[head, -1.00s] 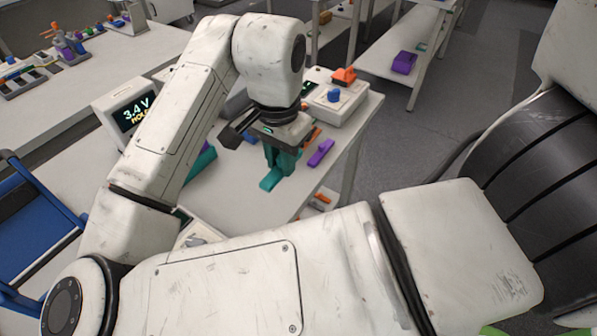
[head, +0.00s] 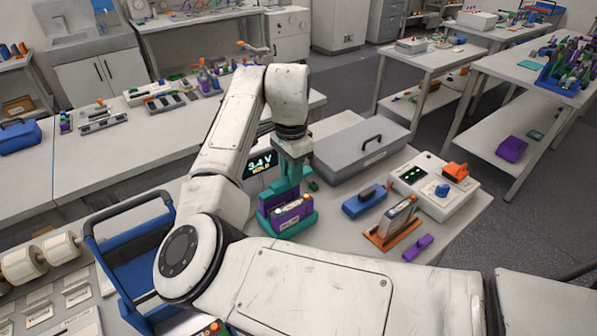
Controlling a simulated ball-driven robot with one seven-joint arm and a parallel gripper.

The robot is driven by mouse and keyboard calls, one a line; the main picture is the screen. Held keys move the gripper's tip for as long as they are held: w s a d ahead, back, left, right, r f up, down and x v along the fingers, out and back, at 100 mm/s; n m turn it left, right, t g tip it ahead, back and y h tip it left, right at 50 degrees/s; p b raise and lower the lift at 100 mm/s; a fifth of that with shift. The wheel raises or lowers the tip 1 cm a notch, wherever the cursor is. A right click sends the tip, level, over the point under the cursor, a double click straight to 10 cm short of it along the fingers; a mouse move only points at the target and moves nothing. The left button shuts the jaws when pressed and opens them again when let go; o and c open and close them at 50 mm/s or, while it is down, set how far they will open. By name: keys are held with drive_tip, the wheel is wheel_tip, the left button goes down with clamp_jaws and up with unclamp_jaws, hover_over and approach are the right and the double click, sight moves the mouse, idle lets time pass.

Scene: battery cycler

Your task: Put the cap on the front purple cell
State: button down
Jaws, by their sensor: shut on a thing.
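A purple cell (head: 291,213) with orange marks on its top stands in a teal holder (head: 302,224) in the middle of the head view. My gripper (head: 290,188) points down with teal fingers, directly above and behind this cell. It is shut on the cap, which is mostly hidden by the fingers at this size. I cannot tell whether the cap touches the cell. A second teal part stands close behind the cell, and its border with my fingers is hard to make out.
Right of the cell lie a blue block (head: 364,200), a grey cell in an orange holder (head: 385,240), and a small purple piece (head: 418,245). A white box with buttons (head: 432,185) and a grey case (head: 360,148) stand behind. The voltage display (head: 259,163) is left of my wrist.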

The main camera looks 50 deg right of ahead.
drive_tip(key=b, duration=0.4)
hover_over(292, 205)
drive_tip(key=shift+f, duration=2.6)
drive_tip(key=shift+f+b, duration=0.4)
drive_tip(key=shift+f, duration=0.55)
drive_tip(key=shift+f+p, duration=0.15)
drive_tip(key=shift+p, duration=0.6)
drive_tip(key=shift+f, duration=0.45)
drive_tip(key=shift+c, duration=2)
unclamp_jaws()
